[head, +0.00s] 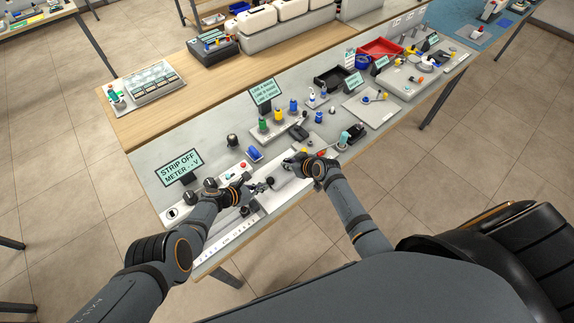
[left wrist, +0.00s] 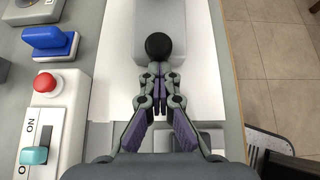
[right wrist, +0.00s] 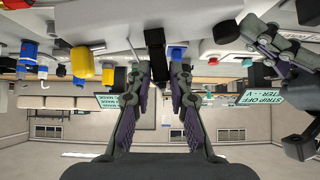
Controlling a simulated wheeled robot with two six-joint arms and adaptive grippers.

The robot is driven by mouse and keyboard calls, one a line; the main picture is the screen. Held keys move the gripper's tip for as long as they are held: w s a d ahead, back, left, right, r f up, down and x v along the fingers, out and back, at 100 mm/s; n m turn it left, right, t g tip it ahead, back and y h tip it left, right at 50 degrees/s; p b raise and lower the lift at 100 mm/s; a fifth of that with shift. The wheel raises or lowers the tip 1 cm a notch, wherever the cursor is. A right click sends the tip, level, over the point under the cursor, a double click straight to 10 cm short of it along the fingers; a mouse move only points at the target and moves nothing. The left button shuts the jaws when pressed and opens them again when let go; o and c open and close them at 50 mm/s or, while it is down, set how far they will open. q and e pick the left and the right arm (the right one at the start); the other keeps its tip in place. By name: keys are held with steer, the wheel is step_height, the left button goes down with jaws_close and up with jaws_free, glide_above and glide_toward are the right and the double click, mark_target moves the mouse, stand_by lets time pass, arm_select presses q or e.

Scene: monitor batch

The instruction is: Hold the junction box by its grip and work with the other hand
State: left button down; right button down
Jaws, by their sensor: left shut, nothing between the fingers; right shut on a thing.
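The junction box (head: 284,188) is a pale grey box on a white base strip, partly hidden by my grippers in the head view. In the left wrist view the box (left wrist: 158,14) is at the top, with a round black knob (left wrist: 158,46) at its near end. My left gripper (head: 264,187) is shut and empty, its tips just short of the knob in the left wrist view (left wrist: 159,72). My right gripper (head: 291,163) is shut on a black grip (right wrist: 157,42), which stands between its fingers in the right wrist view. The sign (head: 180,167) reads "STRIP OFF METER --V".
A red button (left wrist: 45,83) and a teal toggle (left wrist: 35,155) lie left of my left gripper. A blue handled piece (left wrist: 50,42) stands behind them. Green, yellow and blue posts (head: 278,115) and a second sign (head: 265,92) stand further back. The table edge is close in front.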

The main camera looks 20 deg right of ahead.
steer(key=shift+r, duration=0.5)
steer(key=c, duration=1.1)
jaws_free()
steer(key=shift+c, duration=0.2)
steer(key=shift+s, duration=0.1)
steer(key=v, duration=1.1)
steer(key=shift+s+r, duration=0.25)
steer(key=shift+r, duration=0.1)
steer(key=shift+d, duration=0.15)
